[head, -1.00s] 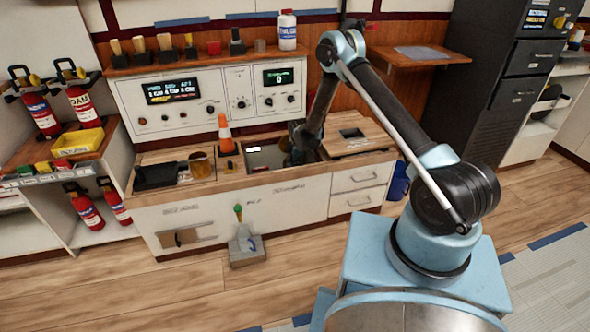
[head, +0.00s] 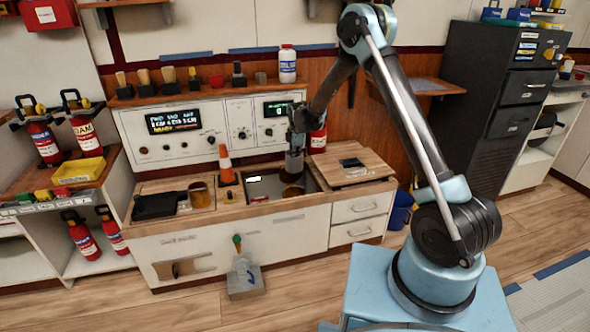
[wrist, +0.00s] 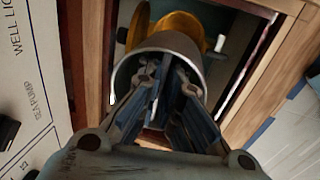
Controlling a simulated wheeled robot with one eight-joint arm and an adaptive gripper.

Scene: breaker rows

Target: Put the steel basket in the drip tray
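The steel basket (head: 294,163) is a grey metal cylinder hanging upright below my gripper (head: 297,143), over the sunken well in the counter. In the wrist view the basket's curved rim (wrist: 160,50) rings my gripper's fingers (wrist: 168,85). The fingers are close together and seem shut on a part of the basket inside the rim; the exact contact is hidden. A black tray (head: 155,206) at the left end of the counter may be the drip tray; no label on it is readable.
The open well (head: 262,186) holds a yellow-brown round object (wrist: 178,28). Left of the well stand an orange cone (head: 226,166) and an amber container (head: 200,194). A wooden lid (head: 350,166) lies to the right. The control panel (head: 180,129) rises behind the counter.

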